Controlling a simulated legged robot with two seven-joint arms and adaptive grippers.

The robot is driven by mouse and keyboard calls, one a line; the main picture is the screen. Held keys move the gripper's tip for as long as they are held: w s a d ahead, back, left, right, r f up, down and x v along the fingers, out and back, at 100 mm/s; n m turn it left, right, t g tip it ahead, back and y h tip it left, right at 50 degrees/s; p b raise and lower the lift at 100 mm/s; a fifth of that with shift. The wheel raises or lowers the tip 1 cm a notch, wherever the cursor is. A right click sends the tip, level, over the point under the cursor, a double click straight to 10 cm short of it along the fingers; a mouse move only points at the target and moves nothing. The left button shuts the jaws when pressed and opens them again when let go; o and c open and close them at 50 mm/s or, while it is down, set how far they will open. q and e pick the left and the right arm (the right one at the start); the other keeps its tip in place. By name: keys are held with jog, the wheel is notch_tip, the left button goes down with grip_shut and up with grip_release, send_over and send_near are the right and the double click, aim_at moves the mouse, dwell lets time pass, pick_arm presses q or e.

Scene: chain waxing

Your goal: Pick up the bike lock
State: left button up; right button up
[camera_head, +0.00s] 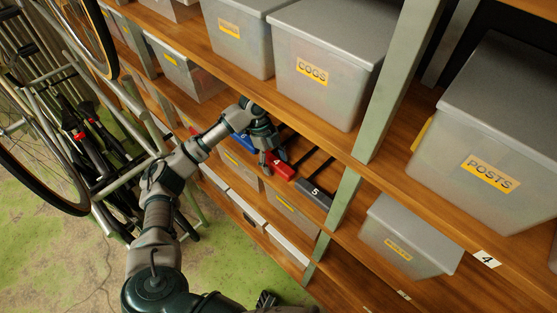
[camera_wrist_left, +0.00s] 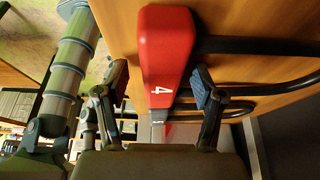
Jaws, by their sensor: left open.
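A red bike lock marked 4 (camera_head: 279,166) lies on a wooden shelf, its black shackle pointing back. In the left wrist view the red lock body (camera_wrist_left: 165,45) is close, with its black shackle to the right. My left gripper (camera_head: 272,157) is open at this lock. Its fingertips (camera_wrist_left: 162,78) are on either side of the red body, with a visible gap on the left and a small one on the right. A dark grey lock marked 5 (camera_head: 314,194) lies to the right. A blue lock (camera_head: 244,141) lies to the left, partly hidden by my arm.
Grey bins labelled COGS (camera_head: 325,85) and POSTS (camera_head: 490,190) stand on shelves above and to the right. A green shelf post (camera_head: 345,198) stands right of lock 5. Bicycles (camera_head: 60,120) stand at the left. A dark part (camera_head: 267,298) at the bottom edge is unclear.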

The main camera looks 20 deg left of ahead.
pick_arm(q)
jog(key=shift+d, duration=0.55)
jog(key=shift+d+r, duration=0.1)
jog(key=c, duration=1.1)
jog(key=shift+a, duration=0.2)
grip_shut()
jog(key=shift+a, duration=0.35)
jog(key=shift+d, duration=0.1)
jog(key=shift+w+d+r, duration=0.1)
jog(key=shift+r, duration=1.45)
jog(key=shift+s+r, duration=0.2)
jog(key=shift+r, duration=0.05)
jog(key=s+a, duration=0.3)
jog(key=s, duration=0.5)
jog(key=s+a+b, duration=0.1)
jog(key=s+a, duration=0.2)
jog(key=s, duration=0.5)
jog(key=shift+s, duration=0.35)
pick_arm(e)
jog(key=w, duration=0.1)
jog(key=w+r, duration=0.1)
jog(key=w, duration=0.1)
jog(key=shift+a, duration=0.2)
